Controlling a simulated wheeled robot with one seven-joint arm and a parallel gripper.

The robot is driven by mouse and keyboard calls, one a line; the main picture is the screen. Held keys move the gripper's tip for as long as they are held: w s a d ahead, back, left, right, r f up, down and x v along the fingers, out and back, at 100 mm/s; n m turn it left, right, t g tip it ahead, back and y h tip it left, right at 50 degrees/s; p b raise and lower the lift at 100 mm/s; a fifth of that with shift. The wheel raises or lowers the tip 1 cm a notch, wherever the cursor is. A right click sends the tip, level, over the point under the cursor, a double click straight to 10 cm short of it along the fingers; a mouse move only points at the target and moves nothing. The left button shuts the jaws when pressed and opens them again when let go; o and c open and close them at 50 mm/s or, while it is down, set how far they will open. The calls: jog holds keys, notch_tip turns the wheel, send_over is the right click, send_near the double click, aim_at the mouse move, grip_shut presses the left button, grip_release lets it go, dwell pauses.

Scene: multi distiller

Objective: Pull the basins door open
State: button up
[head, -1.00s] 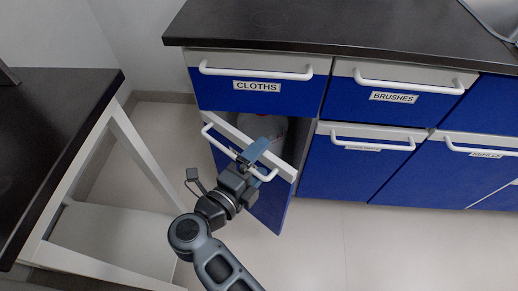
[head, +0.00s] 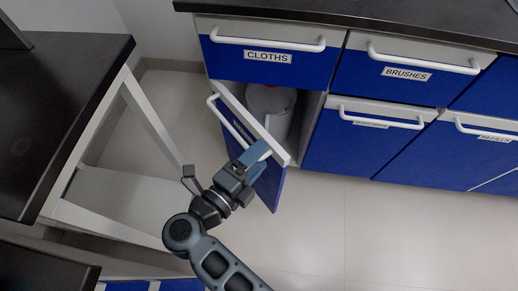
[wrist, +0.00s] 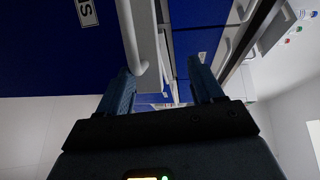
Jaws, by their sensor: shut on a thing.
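The basins door (head: 270,188) is the blue door with a white top rail under the CLOTHS drawer. The exact contact is partly hidden by the fingers.
A white container (head: 268,103) stands inside the cabinet. The CLOTHS drawer (head: 268,67) and BRUSHES drawer (head: 405,80) are shut above and right. A black-topped table (head: 60,110) with white legs stands on the left. Pale floor (head: 330,225) in front of the cabinets is clear.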

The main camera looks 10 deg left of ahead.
jog(key=shift+s+a+r, duration=0.1)
jog(key=shift+s, duration=0.35)
jog(key=shift+s+a+r, duration=0.1)
jog(key=shift+s, duration=0.3)
jog(key=shift+c, duration=0.9)
jog(key=shift+r, duration=0.15)
jog(key=shift+c, duration=0.7)
jog(key=shift+a, duration=0.1)
